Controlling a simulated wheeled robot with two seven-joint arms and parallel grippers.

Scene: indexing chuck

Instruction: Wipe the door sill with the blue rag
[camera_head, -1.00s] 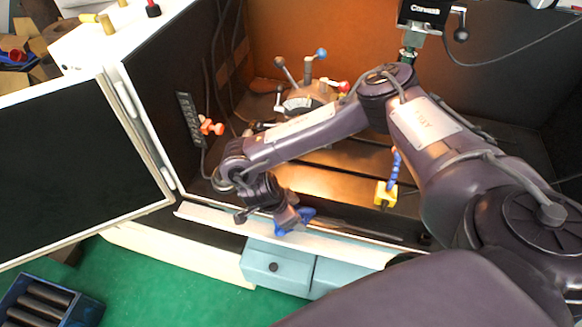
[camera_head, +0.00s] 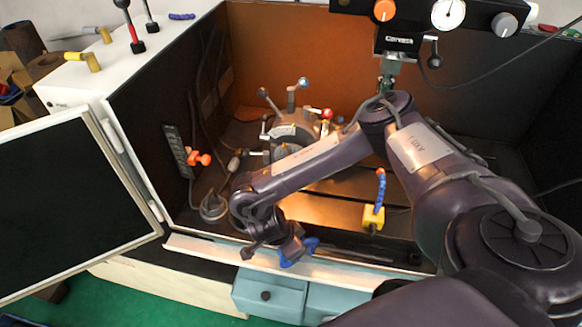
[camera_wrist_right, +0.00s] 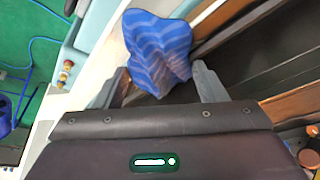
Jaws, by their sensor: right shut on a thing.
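The blue rag (camera_head: 299,252) is held at the door sill (camera_head: 340,273), the pale strip along the enclosure's front edge. My right gripper (camera_head: 293,240) is shut on the rag, low over the sill. In the right wrist view the striped, crumpled rag (camera_wrist_right: 158,45) sticks out between the fingers of my right gripper (camera_wrist_right: 165,82). The rag hides part of the sill, and whether it touches the surface is hard to tell. The sill's bare left end shows in the head view. My left gripper is out of view.
The open door (camera_head: 70,205) stands to the left. Inside are the indexing chuck (camera_head: 292,132) and a yellow block with a blue hose (camera_head: 373,217). A teal drawer (camera_head: 268,293) sits below the sill. A gauge head (camera_head: 400,40) hangs above.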

